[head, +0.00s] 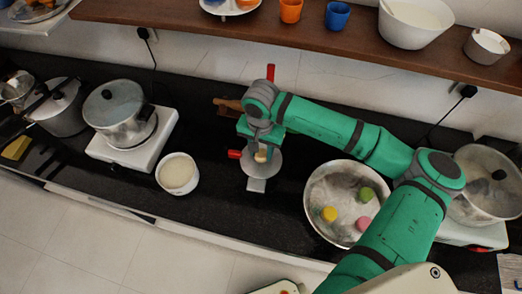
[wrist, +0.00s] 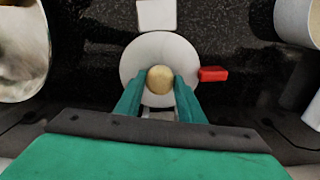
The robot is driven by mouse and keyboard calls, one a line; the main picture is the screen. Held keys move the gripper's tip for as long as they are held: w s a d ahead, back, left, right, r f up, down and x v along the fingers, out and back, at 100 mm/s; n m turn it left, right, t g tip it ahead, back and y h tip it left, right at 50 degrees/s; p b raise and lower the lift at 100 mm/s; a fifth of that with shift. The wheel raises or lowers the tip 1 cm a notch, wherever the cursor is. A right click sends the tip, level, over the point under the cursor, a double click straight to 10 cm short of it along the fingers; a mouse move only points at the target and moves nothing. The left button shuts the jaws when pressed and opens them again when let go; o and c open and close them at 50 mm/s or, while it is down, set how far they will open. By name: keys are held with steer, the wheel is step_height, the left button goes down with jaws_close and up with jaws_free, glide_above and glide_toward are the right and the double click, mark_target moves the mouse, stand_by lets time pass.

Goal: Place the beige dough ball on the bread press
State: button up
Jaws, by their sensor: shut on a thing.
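My gripper (wrist: 160,84) is shut on the beige dough ball (wrist: 160,79), which sits between its green fingertips. In the wrist view the ball appears over the middle of the round, pale plate of the bread press (wrist: 132,65). In the head view the gripper (head: 261,150) points down over the press (head: 273,168), with the dough ball (head: 261,156) just visible below it. I cannot tell whether the ball touches the plate. The press has red handles, one seen beside the plate (wrist: 213,74); my arm hides part of it.
A large metal bowl (head: 318,190) with yellow, green and pink balls stands right of the press. A white pot (head: 178,174) stands to the left, near a lidded pot on a white stove (head: 122,110). A wooden shelf (head: 200,19) runs above the dark counter.

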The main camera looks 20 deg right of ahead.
mark_target(261, 157)
steer(key=shift+f, duration=0.1)
steer(key=o, duration=0.9)
steer(key=shift+o, duration=0.2)
step_height(261, 157, up, 12)
steer(key=shift+s, duration=0.1)
stand_by(0.3)
